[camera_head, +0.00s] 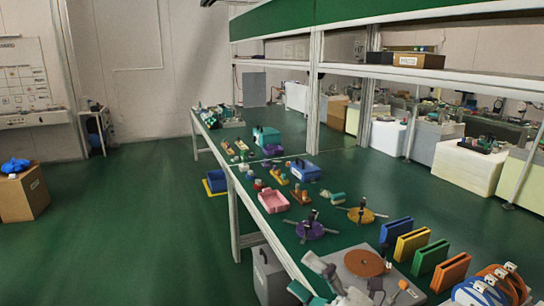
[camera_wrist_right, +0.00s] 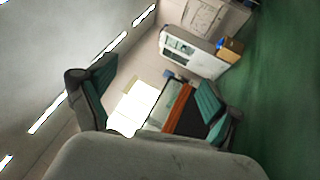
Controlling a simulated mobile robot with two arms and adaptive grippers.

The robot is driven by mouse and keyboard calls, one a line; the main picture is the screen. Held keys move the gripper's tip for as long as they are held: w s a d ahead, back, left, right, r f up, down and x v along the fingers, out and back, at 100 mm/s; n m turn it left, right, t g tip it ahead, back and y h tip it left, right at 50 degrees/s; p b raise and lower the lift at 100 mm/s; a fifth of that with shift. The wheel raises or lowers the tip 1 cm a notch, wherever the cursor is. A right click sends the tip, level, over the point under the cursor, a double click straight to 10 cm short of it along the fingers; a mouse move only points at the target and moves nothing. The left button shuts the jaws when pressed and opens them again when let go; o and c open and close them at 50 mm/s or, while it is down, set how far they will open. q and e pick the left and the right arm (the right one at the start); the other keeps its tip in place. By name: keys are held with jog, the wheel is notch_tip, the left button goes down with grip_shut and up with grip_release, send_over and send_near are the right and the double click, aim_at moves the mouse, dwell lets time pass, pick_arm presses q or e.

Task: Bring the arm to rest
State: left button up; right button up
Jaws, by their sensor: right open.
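My right gripper (camera_head: 325,287) shows at the bottom of the head view, low in front of the bench's near end; part of it is cut off by the frame edge. In the right wrist view, my right gripper (camera_wrist_right: 155,98) has its two teal-padded fingers wide apart with nothing held between them. That camera looks tilted across the room. My left gripper is not in view.
A long green bench (camera_head: 340,232) carries a pink bin (camera_head: 273,201), a blue bin (camera_head: 305,170), a purple disc (camera_head: 310,230), a brown disc (camera_head: 364,263) and several coloured upright holders (camera_head: 411,244). Blue and orange coils lie at right. The left floor (camera_head: 140,220) is open, with a cardboard box (camera_head: 24,195).

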jog(key=d+f+m+t+h, duration=0.3)
jog(key=d+m+h, duration=0.3)
jog(key=m+h, duration=0.3)
jog(key=d+f+m+t+h, duration=0.35)
jog(key=d+m+h, duration=0.3)
jog(key=m, duration=0.45)
jog(key=s+d+f+m+g+h, duration=0.35)
jog(key=s+f+m+g, duration=0.2)
jog(key=f, duration=0.45)
jog(key=s+a+f+m+g+y, duration=0.1)
jog(key=s+f+g, duration=0.45)
jog(key=s, duration=0.45)
jog(key=s+f+m+g+y, duration=0.1)
jog(key=s+f+g, duration=0.45)
jog(key=s, duration=0.35)
notch_tip(320, 180, down, 24)
jog(key=f, duration=0.1)
jog(key=s+d+f+g, duration=0.2)
jog(key=s+f, duration=1.5)
jog(key=s, duration=0.1)
jog(key=shift+s+d+f+p, duration=0.15)
jog(key=shift+d+f+p, duration=0.1)
jog(key=shift+d+p, duration=0.1)
